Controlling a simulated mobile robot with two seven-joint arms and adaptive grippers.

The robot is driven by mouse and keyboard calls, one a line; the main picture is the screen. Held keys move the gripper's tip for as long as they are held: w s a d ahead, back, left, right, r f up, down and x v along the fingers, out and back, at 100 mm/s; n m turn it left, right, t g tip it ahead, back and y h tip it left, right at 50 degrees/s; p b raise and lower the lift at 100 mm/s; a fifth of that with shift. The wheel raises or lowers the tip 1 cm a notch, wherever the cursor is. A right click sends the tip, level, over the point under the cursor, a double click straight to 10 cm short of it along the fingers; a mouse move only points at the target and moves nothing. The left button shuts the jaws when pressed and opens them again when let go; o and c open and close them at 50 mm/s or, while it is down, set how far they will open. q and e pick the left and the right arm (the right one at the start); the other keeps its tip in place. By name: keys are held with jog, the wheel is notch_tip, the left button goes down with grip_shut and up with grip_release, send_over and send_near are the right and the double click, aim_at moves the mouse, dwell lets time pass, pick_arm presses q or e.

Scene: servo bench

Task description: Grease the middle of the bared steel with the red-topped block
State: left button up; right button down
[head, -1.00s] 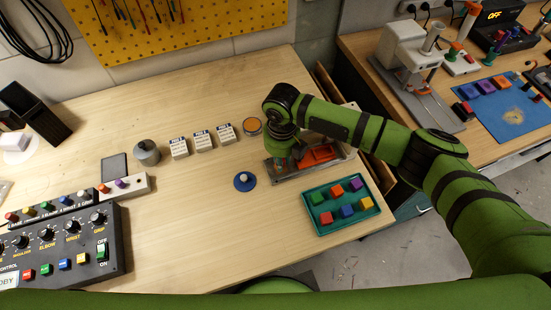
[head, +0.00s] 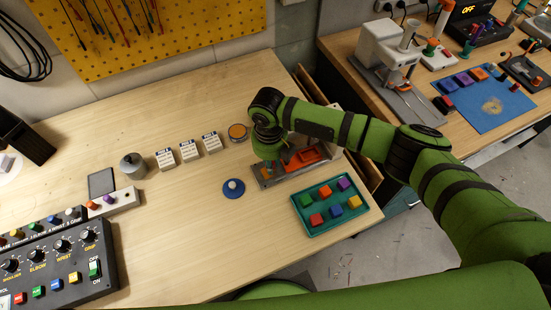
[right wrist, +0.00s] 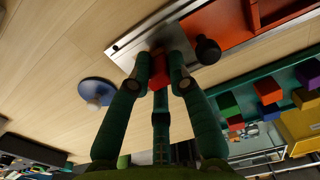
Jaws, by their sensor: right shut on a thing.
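My right gripper (head: 277,167) points down over the left part of a grey steel rail (head: 266,184). In the right wrist view its fingers (right wrist: 160,80) are shut on a small red-topped block (right wrist: 182,79). The block is at the bared steel (right wrist: 135,42); I cannot tell whether it touches. An orange carriage (head: 308,156) sits on the rail to the right of the gripper, with a black knob (right wrist: 207,50) beside the fingers in the wrist view. The gripper hides part of the rail. My left gripper is not in view.
A green tray (head: 314,232) with several coloured blocks lies in front of the rail. A blue disc with a pale knob (head: 233,191) is left of it. White labelled boxes (head: 189,151) and an orange-topped round tin (head: 238,132) stand behind. The bench's front middle is clear.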

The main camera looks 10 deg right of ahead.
jog(key=shift+s+a+f, duration=0.1)
jog(key=shift+s+a, duration=0.2)
jog(key=shift+a, duration=0.6)
jog(key=shift+s+a, duration=0.3)
jog(key=shift+a, duration=0.6)
notch_tip(320, 180, up, 5)
jog(key=p, duration=0.3)
jog(key=shift+f+p, duration=0.1)
jog(key=shift+p, duration=0.3)
jog(key=shift+r, duration=0.65)
jog(key=shift+r, duration=0.1)
notch_tip(320, 180, up, 3)
jog(key=shift+f, duration=0.1)
